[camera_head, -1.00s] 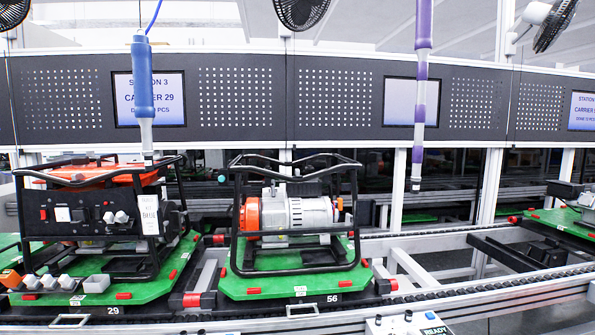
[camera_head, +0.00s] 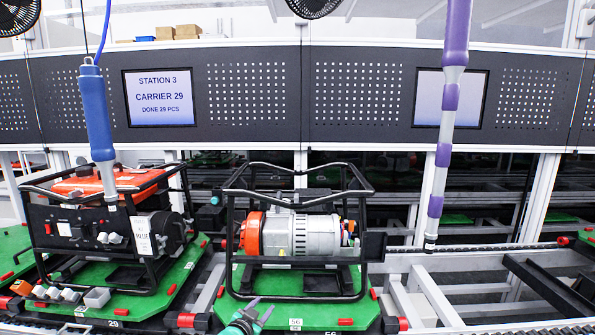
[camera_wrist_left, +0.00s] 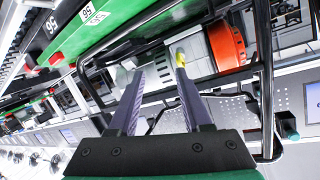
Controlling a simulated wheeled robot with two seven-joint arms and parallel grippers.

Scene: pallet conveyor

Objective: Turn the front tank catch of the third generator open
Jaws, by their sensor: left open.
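The generator with the orange tank (camera_head: 105,182) stands on carrier 29 at the left. Another generator (camera_head: 318,232), with a black tube frame, a grey body and an orange end, stands on the green carrier 56 (camera_head: 290,312) and shows no tank on top. I cannot make out a tank catch. My left gripper (camera_head: 262,306) is at the bottom, in front of carrier 56. In the left wrist view the gripper (camera_wrist_left: 160,66) is open and empty, its fingers toward the frame, the orange end (camera_wrist_left: 226,40) and a small yellow part (camera_wrist_left: 180,56). My right gripper is not in view.
A blue hanging tool (camera_head: 97,112) hangs over the left generator. A purple-banded hanging tool (camera_head: 443,135) hangs right of the middle one. Small parts (camera_head: 97,297) lie on carrier 29. The conveyor is bare right of carrier 56.

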